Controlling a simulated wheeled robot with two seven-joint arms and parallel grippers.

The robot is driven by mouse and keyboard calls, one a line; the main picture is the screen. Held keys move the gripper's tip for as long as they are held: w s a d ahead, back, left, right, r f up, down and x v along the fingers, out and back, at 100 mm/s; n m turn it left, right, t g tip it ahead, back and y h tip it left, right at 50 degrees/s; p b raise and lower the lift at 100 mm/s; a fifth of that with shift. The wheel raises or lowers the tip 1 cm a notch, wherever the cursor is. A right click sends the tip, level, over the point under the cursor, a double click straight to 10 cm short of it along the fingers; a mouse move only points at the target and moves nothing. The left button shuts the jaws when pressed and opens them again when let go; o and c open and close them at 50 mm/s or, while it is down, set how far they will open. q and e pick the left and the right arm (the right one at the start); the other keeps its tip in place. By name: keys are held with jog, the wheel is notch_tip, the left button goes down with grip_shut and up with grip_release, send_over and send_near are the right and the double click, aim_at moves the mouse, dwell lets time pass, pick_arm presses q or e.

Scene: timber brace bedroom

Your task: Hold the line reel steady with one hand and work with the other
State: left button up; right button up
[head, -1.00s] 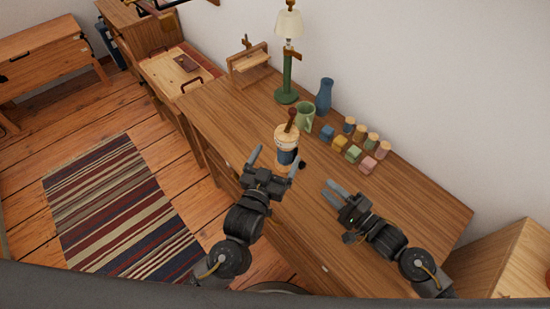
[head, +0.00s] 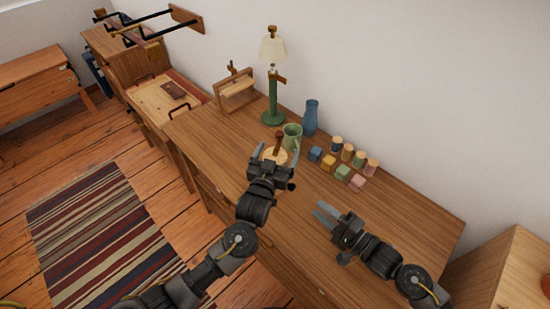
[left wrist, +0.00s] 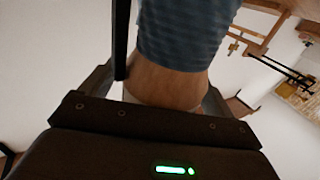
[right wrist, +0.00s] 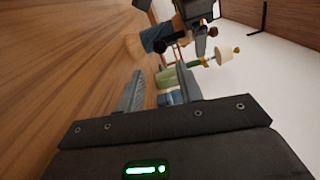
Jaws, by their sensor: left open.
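The line reel stands on the wooden desk (head: 215,130), with a wooden top and dark handle (head: 279,139). In the left wrist view its blue wound line (left wrist: 185,35) and wooden flange (left wrist: 165,86) lie between the fingers. My left gripper (head: 276,157) is open around the reel, its fingers on either side; it hides most of the reel in the head view. Whether the fingers touch it I cannot tell. The right wrist view shows the reel's blue side (right wrist: 156,38) too. My right gripper (head: 324,214) is open and empty over the desk, apart from the reel.
A green mug (head: 292,136) stands just behind the reel, with a blue vase (head: 310,118) and green lamp (head: 272,105) beyond. Several coloured blocks (head: 328,162) and wooden-topped spools (head: 359,159) sit to the right. The desk's right front is clear.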

aim_at(292, 188)
pick_arm(q)
jog(key=c, duration=1.1)
jog(key=shift+c, duration=0.7)
pick_arm(e)
jog(key=shift+o, duration=0.6)
jog(key=r+n, duration=0.1)
jog(key=w+r+n, duration=0.1)
jog(key=r, duration=0.1)
jog(key=w+r+n, duration=0.1)
jog(key=shift+w+d+r+g, duration=0.1)
jog(key=shift+d+r+g, duration=0.15)
jog(key=shift+g, duration=0.15)
jog(key=w+a+f+n, duration=0.1)
jog(key=w+a+n, duration=0.1)
jog(key=a, duration=0.1)
jog(key=w+a+f+n+g+h, duration=0.1)
jog(key=w+a+f+n, duration=0.1)
jog(key=a+n, duration=0.1)
jog(key=w+a+f+n+g, duration=0.1)
jog(key=w+a+n, duration=0.1)
jog(key=a+n, duration=0.1)
jog(key=shift+w+f, duration=0.1)
jog(key=shift+f, duration=0.2)
